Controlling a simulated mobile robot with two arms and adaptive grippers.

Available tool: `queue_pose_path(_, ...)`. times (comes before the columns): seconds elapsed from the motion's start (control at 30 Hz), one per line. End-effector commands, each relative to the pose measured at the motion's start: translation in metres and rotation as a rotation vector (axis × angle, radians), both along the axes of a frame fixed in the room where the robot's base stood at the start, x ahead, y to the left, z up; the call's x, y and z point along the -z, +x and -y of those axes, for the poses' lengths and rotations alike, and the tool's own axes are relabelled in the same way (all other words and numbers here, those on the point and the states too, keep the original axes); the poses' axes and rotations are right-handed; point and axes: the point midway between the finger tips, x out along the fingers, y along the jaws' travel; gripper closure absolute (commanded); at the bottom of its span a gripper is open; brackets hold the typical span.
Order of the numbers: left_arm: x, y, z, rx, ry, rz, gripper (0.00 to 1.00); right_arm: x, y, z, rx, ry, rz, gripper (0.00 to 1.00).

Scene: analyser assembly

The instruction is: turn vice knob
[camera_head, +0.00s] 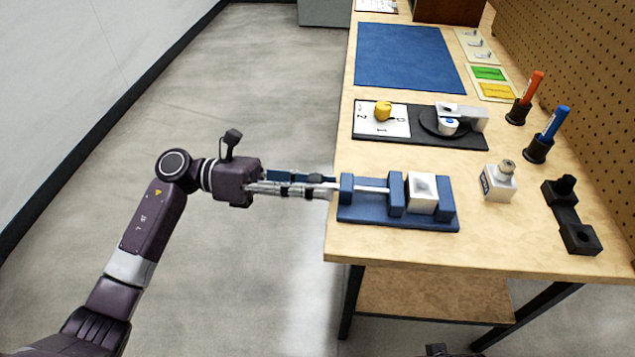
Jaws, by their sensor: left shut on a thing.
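The blue vice (375,215) lies near the left edge of the wooden table, with its screw rod (371,189) pointing left. A white block (422,190) sits between its two right-hand jaws. My left gripper (328,188) reaches in from the left, level with the screw. Its fingers are shut on the vice knob at the screw's left end, just past the table edge. The knob itself is hidden by the fingers.
Behind the vice is a black board (470,140) with a yellow knob (383,110) and a white device (465,117). A small white bottle (498,181) and a black bracket (568,216) stand to the right. A pegboard (570,60) borders the table. Floor at left is clear.

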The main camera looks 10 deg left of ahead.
Motion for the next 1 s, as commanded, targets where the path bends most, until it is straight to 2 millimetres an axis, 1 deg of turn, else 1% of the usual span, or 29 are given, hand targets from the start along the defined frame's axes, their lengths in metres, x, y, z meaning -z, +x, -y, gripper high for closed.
queue_pose_path(0.47, 0.0005, -0.0001, -0.0003, 0.000, 0.002, -0.020, 0.95, 0.0025, 0.0023, -0.0018, -0.003, 0.002, 0.003, 0.36)
queue_pose_path(0.5, 0.0005, -0.0001, -0.0003, 0.000, 0.002, -0.020, 0.70, 0.0023, 0.0024, -0.0018, -0.003, 0.002, 0.003, 0.36)
queue_pose_path(0.67, 0.0003, -0.0001, -0.0002, 0.000, 0.002, -0.020, 0.53, 0.0018, 0.0023, -0.0018, -0.003, 0.001, 0.002, 0.36)
queue_pose_path(1.0, 0.0004, 0.0001, -0.0002, 0.000, 0.001, -0.020, 0.53, 0.0002, 0.0040, -0.0011, -0.001, 0.002, 0.007, 0.36)
